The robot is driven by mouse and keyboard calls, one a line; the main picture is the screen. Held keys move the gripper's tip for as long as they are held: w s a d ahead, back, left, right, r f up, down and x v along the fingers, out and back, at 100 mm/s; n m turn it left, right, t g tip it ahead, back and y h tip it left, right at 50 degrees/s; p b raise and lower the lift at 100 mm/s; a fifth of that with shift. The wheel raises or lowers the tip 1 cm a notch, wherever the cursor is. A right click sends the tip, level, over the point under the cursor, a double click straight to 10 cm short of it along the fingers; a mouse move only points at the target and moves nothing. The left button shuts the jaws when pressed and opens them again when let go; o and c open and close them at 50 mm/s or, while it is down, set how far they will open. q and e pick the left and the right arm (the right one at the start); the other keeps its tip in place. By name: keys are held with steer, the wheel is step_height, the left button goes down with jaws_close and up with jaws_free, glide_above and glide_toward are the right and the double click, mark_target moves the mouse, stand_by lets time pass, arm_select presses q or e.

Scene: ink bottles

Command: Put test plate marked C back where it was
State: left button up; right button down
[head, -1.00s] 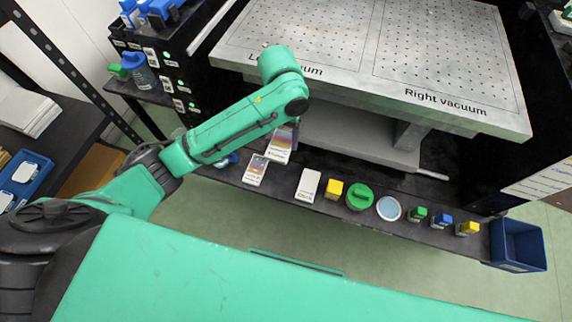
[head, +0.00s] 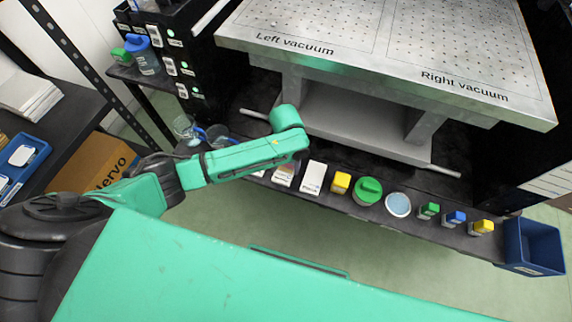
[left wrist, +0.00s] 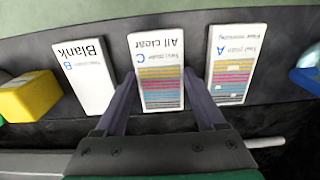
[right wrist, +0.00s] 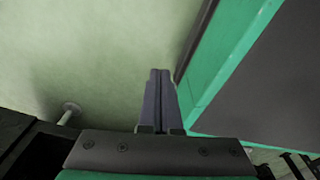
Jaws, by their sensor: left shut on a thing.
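Test plate C (left wrist: 160,60), white with colour bars and marked "All clear", is between the fingers of my left gripper (left wrist: 159,76), which is shut on it. It is in line between the "Blank" plate B (left wrist: 78,78) and plate A (left wrist: 232,65), with a gap on each side. I cannot tell whether C touches the shelf. In the head view plate C (head: 283,176) shows partly beside plate B (head: 314,178); my left arm hides the gripper there. My right gripper (right wrist: 158,74) is shut and empty, above the floor.
A blue bin (head: 533,246) is at the right end. The vacuum table (head: 370,75) overhangs behind.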

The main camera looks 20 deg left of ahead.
mark_target(286, 168)
steer(key=shift+s, duration=0.15)
arm_select(q)
steer(key=o, duration=1.4)
steer(key=shift+f, duration=0.1)
steer(key=shift+o, duration=0.8)
step_height(286, 168, up, 12)
steer(key=p, duration=0.3)
arm_select(e)
steer(key=r, duration=0.1)
steer(key=s+r, duration=0.1)
steer(key=shift+d+r, duration=0.2)
steer(key=shift+r, duration=0.2)
steer(key=shift+a, duration=0.1)
